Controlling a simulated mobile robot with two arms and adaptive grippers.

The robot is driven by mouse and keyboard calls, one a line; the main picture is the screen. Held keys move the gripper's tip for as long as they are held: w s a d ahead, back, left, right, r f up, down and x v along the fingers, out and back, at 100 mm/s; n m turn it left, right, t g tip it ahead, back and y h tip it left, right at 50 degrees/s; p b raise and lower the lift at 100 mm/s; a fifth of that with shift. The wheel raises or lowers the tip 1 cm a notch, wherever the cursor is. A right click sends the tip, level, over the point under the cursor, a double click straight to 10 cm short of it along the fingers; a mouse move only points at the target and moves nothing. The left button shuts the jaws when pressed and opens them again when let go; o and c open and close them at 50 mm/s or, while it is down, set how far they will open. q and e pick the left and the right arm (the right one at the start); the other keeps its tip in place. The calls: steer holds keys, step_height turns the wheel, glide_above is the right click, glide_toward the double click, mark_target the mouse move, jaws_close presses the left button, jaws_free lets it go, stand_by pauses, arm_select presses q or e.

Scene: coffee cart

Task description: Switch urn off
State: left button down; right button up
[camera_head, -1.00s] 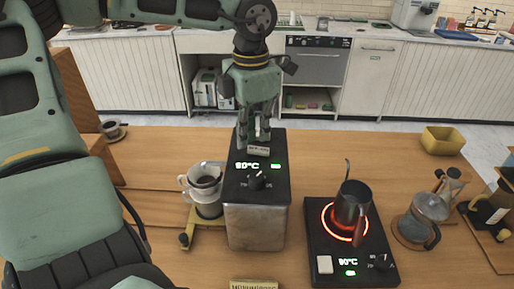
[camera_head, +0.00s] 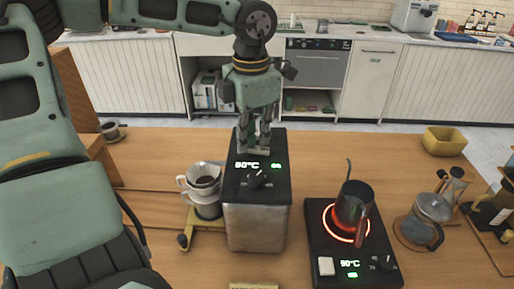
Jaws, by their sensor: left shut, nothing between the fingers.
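The urn (camera_head: 256,227) is a metal box with a black top, standing on the wooden counter. Its top shows a lit temperature readout of about 80°C, a small green indicator (camera_head: 276,166) and a black knob (camera_head: 257,179). My left gripper (camera_head: 254,148) points down at the back part of the urn's top, behind the readout. Its fingers are shut with nothing between them. They cover the pale switch or label there, and whether they touch it I cannot tell. My right gripper is not in view.
A pour-over dripper on a stand (camera_head: 205,190) is close left of the urn. On the right a kettle (camera_head: 353,204) sits on a glowing hot plate (camera_head: 325,240), beside a glass press (camera_head: 425,220). A yellow bowl (camera_head: 444,141) is at the back right.

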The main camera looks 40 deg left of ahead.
mark_target(252, 148)
arm_select(q)
steer(key=shift+f+b, duration=0.3)
steer(key=shift+f, duration=0.05)
steer(key=shift+r, duration=0.15)
steer(key=shift+r+p, duration=0.55)
steer(key=shift+r, duration=0.05)
steer(key=shift+r+p, duration=1.75)
steer(key=shift+r, duration=1.1)
steer(key=shift+f, duration=0.1)
